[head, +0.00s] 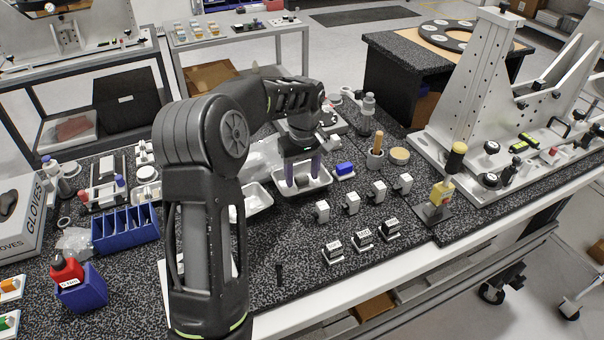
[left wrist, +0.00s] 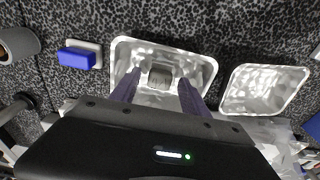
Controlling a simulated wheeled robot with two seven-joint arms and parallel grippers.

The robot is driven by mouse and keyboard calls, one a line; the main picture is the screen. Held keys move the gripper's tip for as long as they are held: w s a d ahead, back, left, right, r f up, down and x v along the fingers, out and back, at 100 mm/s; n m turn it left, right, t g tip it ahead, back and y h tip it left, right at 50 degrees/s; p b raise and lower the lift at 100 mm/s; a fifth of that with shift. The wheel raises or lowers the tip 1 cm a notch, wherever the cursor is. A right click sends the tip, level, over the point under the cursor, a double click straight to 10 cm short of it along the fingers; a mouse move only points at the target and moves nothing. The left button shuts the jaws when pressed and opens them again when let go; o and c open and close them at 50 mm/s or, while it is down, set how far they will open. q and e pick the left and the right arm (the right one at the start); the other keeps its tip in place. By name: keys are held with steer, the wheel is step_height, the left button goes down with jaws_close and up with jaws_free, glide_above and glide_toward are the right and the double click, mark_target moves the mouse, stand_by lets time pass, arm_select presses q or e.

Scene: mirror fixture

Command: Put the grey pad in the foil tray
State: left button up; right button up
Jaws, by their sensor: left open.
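A foil tray (head: 318,187) stands on the speckled bench top, and it also shows in the left wrist view (left wrist: 203,70). A small grey square piece, which looks like the grey pad (left wrist: 160,78), lies inside this tray near its middle. My left gripper (head: 302,182) points down over the tray. Its two purple fingers are spread apart, one on each side of the grey pad in the left wrist view. The gap between fingertips and pad is hard to judge. A second foil tray (left wrist: 262,88) sits beside the first and looks empty. My right gripper is not in view.
A blue block (head: 345,168) on a white base stands close beside the tray. White clip-like blocks (head: 352,203) and labelled black blocks (head: 363,238) stand in front to the right. A blue divided bin (head: 124,228) is at left. A tall metal fixture (head: 490,90) stands at right.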

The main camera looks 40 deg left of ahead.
mark_target(303, 187)
arm_select(q)
step_height(303, 187, up, 12)
steer(key=b, duration=0.1)
steer(key=shift+s+d, duration=0.3)
steer(key=shift+d, duration=0.15)
